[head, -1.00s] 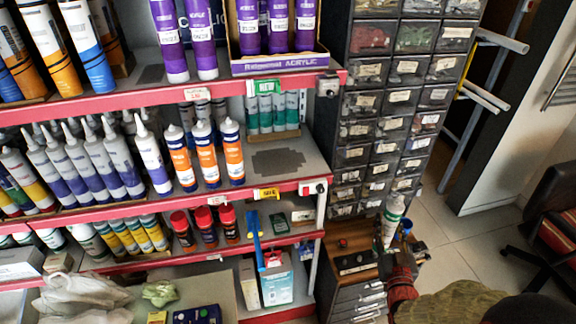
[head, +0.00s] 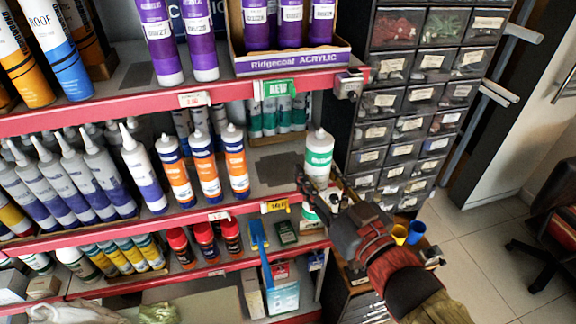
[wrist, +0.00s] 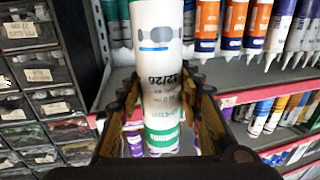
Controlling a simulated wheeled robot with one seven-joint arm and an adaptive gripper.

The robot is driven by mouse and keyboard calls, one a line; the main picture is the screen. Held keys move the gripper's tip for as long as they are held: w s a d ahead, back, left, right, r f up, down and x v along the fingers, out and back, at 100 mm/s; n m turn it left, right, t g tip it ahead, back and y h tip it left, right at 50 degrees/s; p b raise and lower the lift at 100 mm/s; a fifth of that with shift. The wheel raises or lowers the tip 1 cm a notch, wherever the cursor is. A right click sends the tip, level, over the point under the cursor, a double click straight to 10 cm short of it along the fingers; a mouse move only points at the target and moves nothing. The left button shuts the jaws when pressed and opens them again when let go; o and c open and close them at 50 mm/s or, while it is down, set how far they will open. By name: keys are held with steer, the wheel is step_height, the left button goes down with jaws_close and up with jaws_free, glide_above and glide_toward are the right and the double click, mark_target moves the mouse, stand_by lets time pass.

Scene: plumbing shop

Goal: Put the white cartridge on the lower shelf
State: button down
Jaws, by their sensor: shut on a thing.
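The white cartridge (head: 319,160) with a green band stands roughly upright in my gripper (head: 322,194). My gripper is shut around its body, and part of it shows below the fingers. It appears in front of the right end of the middle shelf, overlapping its red edge. In the wrist view the cartridge (wrist: 158,75) fills the middle, between both fingers. The shelf (head: 262,188) under the purple-cartridge shelf has a bare dark patch (head: 278,167) right of three orange-and-white cartridges (head: 204,165). A further shelf (head: 205,270) below holds red-capped containers (head: 205,240).
A dark drawer cabinet (head: 408,125) stands close to the right of the shelves. White-and-purple cartridges (head: 100,175) fill the left of the middle shelf. Green-and-white cartridges (head: 284,117) stand at its back. A yellow price tag (head: 275,206) is on its front edge. Blue and yellow cups (head: 416,232) are behind my arm.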

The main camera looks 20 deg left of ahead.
steer(key=w+d+b+x, duration=0.1)
steer(key=x, duration=0.8)
steer(key=w+d+b+x, duration=0.1)
steer(key=d+b+x, duration=0.1)
steer(key=x, duration=0.7)
step_height(320, 180, down, 7)
steer(key=w+b, duration=0.1)
steer(key=b, duration=0.1)
steer(key=shift+a+b, duration=0.3)
steer(key=shift+a, duration=0.1)
steer(key=shift+w, duration=0.15)
steer(key=shift+f, duration=0.15)
steer(key=c, duration=1.2)
jaws_free()
steer(key=shift+f, duration=0.1)
